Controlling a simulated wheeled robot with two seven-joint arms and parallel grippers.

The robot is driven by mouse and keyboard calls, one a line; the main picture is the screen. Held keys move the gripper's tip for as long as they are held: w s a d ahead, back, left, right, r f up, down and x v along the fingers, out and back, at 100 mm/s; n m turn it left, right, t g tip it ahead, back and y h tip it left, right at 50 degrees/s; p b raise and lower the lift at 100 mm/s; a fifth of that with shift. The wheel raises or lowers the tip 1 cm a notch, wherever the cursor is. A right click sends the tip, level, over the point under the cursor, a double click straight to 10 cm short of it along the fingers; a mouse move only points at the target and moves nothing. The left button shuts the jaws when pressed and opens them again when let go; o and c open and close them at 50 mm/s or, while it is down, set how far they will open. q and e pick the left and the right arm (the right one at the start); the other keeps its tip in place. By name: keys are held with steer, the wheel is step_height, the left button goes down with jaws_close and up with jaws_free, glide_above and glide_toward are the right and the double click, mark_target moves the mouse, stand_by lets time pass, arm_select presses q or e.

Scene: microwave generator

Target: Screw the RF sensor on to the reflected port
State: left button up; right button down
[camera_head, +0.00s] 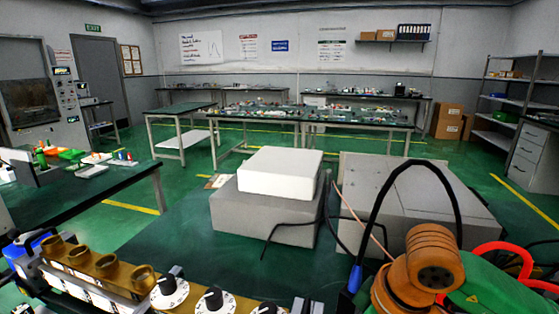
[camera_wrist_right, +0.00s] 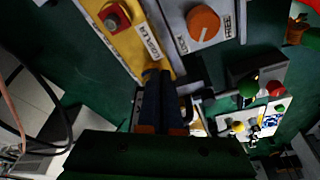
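In the head view, a row of brass-coloured cylindrical fittings (camera_head: 97,261) runs along the near left edge, with labels below them; I cannot read which one is the reflected port. Dark knobs on white dials (camera_head: 170,291) stand to their right. A thick black cable (camera_head: 408,166) loops over at the right and ends in a blue piece (camera_head: 355,278); I cannot tell if this is the RF sensor. In the right wrist view, the two dark blue fingers of my right gripper (camera_wrist_right: 164,88) lie close together, with nothing visible between them. My left gripper is not in view.
A white box (camera_head: 280,173) sits on a grey box (camera_head: 262,215) on the green bench. Thin cables hang beside a larger grey box (camera_head: 390,205).

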steer(key=shift+s+f+b, duration=0.1)
steer(key=shift+s+b, duration=0.15)
steer(key=shift+b, duration=0.05)
step_height(320, 180, up, 6)
steer(key=p, duration=0.4)
steer(key=shift+d, duration=0.1)
